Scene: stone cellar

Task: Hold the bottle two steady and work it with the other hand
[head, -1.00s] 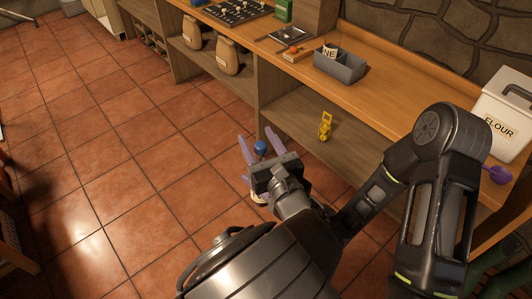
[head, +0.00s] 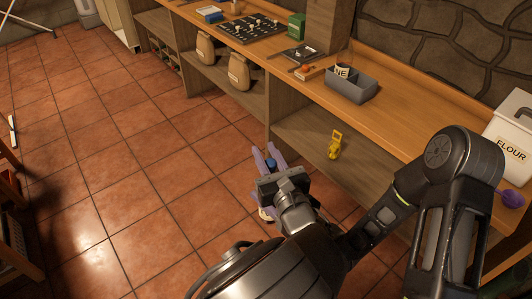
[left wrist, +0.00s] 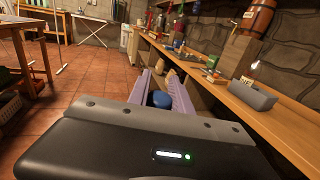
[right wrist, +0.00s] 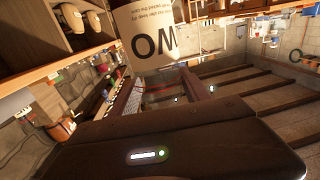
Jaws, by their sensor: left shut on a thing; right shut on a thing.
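My left gripper (head: 270,158) has its two pale purple fingers shut on a round blue cap (head: 272,163). The same cap (left wrist: 159,99) sits between the fingers in the left wrist view. A pale piece (head: 265,213) shows below the left gripper, perhaps the bottle's lower part. In the right wrist view, bottle two shows by its white label (right wrist: 146,35), with upside-down letters, close in front of my right gripper (right wrist: 165,88). The right gripper is shut on the bottle; the contact is dark and hard to make out. My left arm hides the right gripper in the head view.
A wooden counter (head: 415,130) runs along the right. It carries a grey bin (head: 352,88) with a labelled item, a flour tin (head: 508,145) and a chequered board (head: 245,28). A yellow object (head: 335,146) and sacks (head: 239,72) are on the lower shelf. Tiled floor (head: 120,170) is open at left.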

